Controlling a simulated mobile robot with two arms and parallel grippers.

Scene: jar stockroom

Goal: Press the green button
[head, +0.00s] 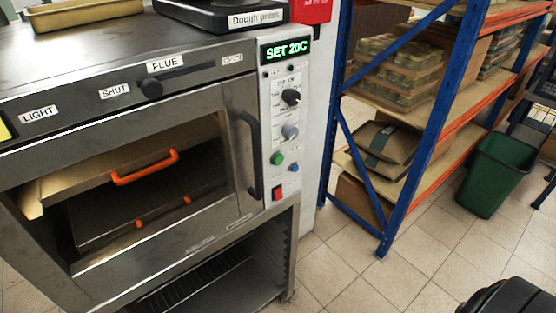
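The green button (277,158) is a small round knob on the light control panel (284,120) at the right of the steel oven's front. A blue button (295,168) sits just right of it and slightly lower. A red switch (278,193) is below it. Black and grey dials (290,97) are above, under a green display reading "SET 20C" (287,50). Nothing covers the green button. Neither of my grippers shows clearly in the head view.
The oven door's dark vertical handle (251,155) stands out just left of the panel. An orange handle (146,167) shows inside the oven window. A blue-orange rack (425,130) and a green bin (495,175) stand right. Tiled floor before them is open.

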